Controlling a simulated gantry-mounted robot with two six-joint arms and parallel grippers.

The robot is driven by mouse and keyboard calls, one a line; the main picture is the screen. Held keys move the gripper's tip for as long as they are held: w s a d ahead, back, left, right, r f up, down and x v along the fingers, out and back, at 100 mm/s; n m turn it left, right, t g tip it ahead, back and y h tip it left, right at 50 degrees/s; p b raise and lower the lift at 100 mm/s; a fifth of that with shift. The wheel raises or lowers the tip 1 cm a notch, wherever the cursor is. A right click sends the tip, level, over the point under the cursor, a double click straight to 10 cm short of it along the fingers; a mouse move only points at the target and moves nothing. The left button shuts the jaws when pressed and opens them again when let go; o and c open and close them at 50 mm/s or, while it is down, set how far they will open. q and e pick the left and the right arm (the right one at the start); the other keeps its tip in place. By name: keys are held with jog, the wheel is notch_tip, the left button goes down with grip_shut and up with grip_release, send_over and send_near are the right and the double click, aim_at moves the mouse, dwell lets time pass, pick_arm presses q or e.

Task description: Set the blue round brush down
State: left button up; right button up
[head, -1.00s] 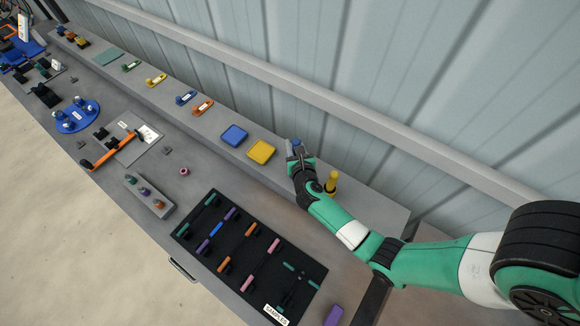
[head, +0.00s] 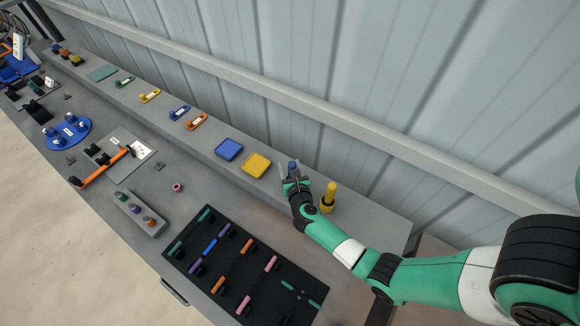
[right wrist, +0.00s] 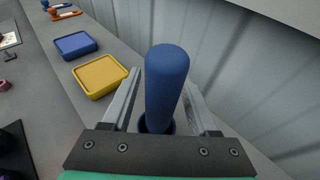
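The blue round brush (head: 292,167) stands upright on the raised shelf, beside the yellow brush (head: 329,195). In the right wrist view its blue handle (right wrist: 166,85) rises between my fingers, with part of a round blue base below it. My right gripper (head: 292,172) is open around the brush, with a gap between the handle and each finger. Most of the brush's base is hidden behind the gripper. My left gripper is not in view.
A yellow square tray (head: 257,165) and a blue square tray (head: 229,150) lie left of the gripper on the shelf. The wall rail (head: 330,118) runs close behind. A black samples mat (head: 245,265) lies on the lower bench.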

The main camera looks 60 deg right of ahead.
jog(key=shift+r, duration=0.25)
jog(key=p+v, duration=0.2)
jog(key=v, duration=1)
jog(key=shift+f, duration=0.15)
